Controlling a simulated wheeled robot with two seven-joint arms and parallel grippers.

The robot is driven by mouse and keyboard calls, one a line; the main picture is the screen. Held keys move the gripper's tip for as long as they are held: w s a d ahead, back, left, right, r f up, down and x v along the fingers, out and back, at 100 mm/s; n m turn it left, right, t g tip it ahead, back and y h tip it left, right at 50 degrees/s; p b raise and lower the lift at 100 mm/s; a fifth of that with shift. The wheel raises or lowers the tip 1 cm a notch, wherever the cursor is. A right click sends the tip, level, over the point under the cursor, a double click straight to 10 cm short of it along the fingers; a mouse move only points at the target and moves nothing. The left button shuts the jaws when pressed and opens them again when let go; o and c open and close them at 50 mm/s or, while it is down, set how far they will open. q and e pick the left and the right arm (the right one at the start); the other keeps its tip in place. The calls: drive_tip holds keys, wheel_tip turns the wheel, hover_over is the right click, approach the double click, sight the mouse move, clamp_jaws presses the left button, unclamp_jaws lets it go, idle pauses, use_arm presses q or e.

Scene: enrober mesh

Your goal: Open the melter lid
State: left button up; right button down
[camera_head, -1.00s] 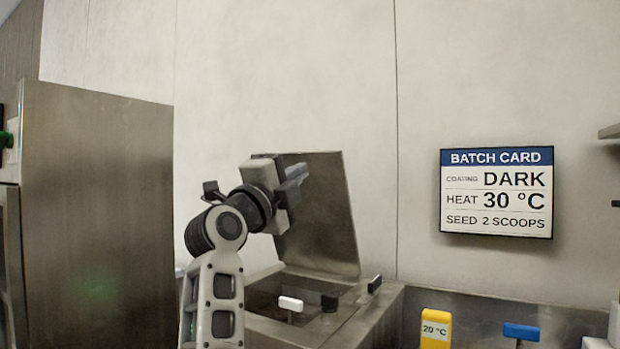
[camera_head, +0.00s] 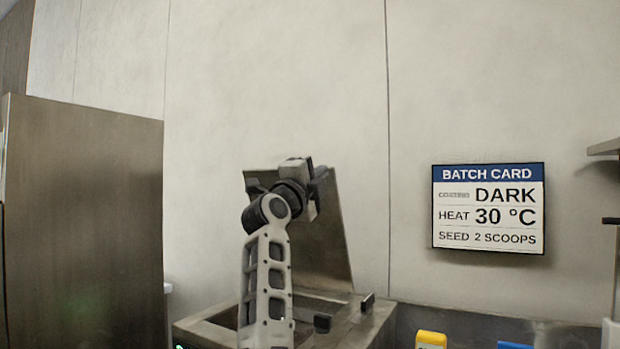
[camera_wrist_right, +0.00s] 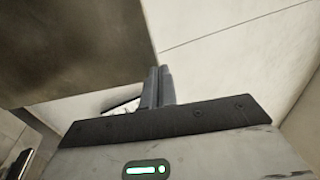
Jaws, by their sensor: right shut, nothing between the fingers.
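The melter lid (camera_head: 325,245) is a flat metal panel standing steeply raised at the back of the melter (camera_head: 350,325), leaning back toward the wall. The melter's top opening shows below it, partly hidden by my right arm. My right gripper (camera_head: 318,172) is in front of the lid's upper part, near its top edge. In the right wrist view its fingers (camera_wrist_right: 157,88) are together with nothing between them, and the lid's dark metal surface (camera_wrist_right: 75,45) fills the upper left. I cannot tell whether the fingers touch the lid. My left gripper is not in view.
A tall steel cabinet (camera_head: 85,220) stands at the left. A batch card (camera_head: 489,208) hangs on the wall. A yellow-topped item (camera_head: 431,340) and a blue-topped item (camera_head: 514,345) sit low at the right. A shelf edge (camera_head: 604,147) juts in at the right.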

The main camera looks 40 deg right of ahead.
sight(329, 175)
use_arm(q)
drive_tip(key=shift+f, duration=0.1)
use_arm(e)
drive_tip(key=shift+d+r, duration=0.1)
drive_tip(key=shift+d, duration=0.1)
